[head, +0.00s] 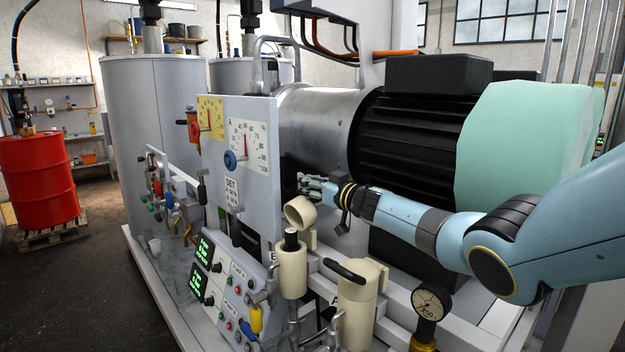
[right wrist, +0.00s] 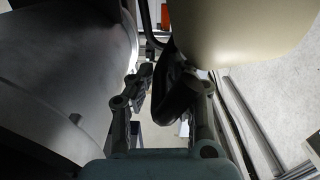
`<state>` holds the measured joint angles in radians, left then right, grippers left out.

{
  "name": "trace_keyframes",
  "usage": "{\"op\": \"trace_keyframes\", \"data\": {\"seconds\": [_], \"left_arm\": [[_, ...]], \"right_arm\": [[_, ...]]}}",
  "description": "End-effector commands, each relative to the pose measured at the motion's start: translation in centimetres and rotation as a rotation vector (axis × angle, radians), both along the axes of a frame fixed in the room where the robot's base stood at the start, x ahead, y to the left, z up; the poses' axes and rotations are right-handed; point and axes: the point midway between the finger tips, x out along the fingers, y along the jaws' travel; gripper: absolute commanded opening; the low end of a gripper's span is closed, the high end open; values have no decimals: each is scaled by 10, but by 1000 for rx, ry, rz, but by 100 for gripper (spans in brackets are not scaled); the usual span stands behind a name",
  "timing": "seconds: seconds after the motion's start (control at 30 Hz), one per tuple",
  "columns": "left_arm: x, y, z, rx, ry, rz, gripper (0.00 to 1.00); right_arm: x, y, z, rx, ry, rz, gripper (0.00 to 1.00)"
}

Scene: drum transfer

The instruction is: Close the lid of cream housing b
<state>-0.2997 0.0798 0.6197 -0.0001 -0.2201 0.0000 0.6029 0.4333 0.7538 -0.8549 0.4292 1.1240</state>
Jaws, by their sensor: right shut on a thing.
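Cream housing b (head: 291,278) stands in front of the grey machine panel, beside a letter B, with a dark cylinder showing in its top. Its cream lid (head: 300,211) is open, raised above and behind the body. The lid also shows large at the top right of the right wrist view (right wrist: 245,28). My right gripper (head: 312,188) is just above and behind the lid. In the right wrist view, its fingers (right wrist: 165,98) are around a dark handle (right wrist: 178,95) beside the lid, and it is shut on that handle. My left gripper is not in view.
A second cream housing (head: 357,305), its lid down and with a black handle, stands to the right, near a pressure gauge (head: 430,305). A large motor (head: 415,140) is behind my right arm. The gauge panel (head: 235,150) rises to the left.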

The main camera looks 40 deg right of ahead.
Motion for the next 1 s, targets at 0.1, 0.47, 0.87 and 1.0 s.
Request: {"op": "trace_keyframes", "data": {"seconds": [0.1, 0.47, 0.87, 1.0], "left_arm": [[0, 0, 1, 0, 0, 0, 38], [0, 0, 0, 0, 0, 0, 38], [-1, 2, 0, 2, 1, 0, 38], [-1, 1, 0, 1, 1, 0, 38]], "right_arm": [[0, 2, -1, -5, 1, 1, 0], [0, 1, -1, -4, 1, 1, 23], [-1, 1, -1, -5, 1, 0, 38], [-10, -1, -2, -7, 1, 0, 38]]}}
